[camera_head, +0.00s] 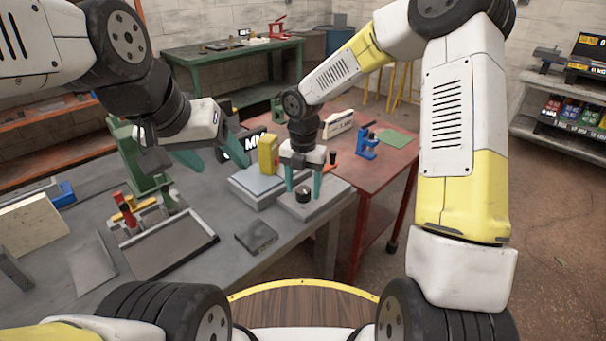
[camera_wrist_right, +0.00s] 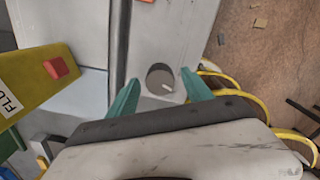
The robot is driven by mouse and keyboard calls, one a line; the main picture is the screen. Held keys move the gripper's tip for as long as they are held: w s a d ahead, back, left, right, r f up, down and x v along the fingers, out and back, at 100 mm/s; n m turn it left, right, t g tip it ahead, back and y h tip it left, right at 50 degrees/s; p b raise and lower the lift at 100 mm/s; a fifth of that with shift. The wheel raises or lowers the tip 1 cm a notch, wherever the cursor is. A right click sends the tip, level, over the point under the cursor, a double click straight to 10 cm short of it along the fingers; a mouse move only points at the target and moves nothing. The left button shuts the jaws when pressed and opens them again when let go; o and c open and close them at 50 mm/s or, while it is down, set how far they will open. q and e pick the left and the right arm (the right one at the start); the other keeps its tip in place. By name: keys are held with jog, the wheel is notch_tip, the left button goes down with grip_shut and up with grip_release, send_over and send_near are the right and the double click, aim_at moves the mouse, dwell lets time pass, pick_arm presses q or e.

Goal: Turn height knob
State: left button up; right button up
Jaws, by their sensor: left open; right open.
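The height knob (camera_head: 303,194) is a small dark round knob on a grey block near the right edge of the grey bench. In the right wrist view the knob (camera_wrist_right: 160,77) is a grey disc with a small white mark on its lower right. My right gripper (camera_head: 304,182) is open above the knob. Its two green fingers stand on either side of it, and I cannot tell whether they touch it. In the right wrist view the fingertips (camera_wrist_right: 166,95) show just below the knob, apart. My left gripper (camera_head: 213,148) is open and empty over the bench, left of the yellow block.
A yellow block (camera_head: 268,154) stands on a light grey plate (camera_head: 254,188) left of the knob; it also shows in the right wrist view (camera_wrist_right: 45,85). A shallow tray (camera_head: 172,248) and a dark flat block (camera_head: 257,237) lie nearer. A red table (camera_head: 384,168) adjoins behind.

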aim_at(303, 189)
notch_tip(303, 189, up, 8)
jog(key=shift+f, duration=0.15)
dwell(0.4)
jog(key=s+d+r+m+t, duration=0.2)
jog(key=s+d+r+m, duration=0.2)
jog(key=s+m, duration=0.3)
jog(key=s+d+r+m+t+y, duration=0.1)
jog(key=s+d+r+m, duration=0.4)
jog(key=m, duration=0.9)
jog(key=s+d+r+m+t+y, duration=0.1)
jog(key=s+d+r+m+t, duration=0.2)
jog(key=s+m, duration=0.6)
jog(key=shift+d+r+m, duration=0.7)
jog(key=shift+d+r, duration=0.3)
jog(key=shift+r, duration=0.4)
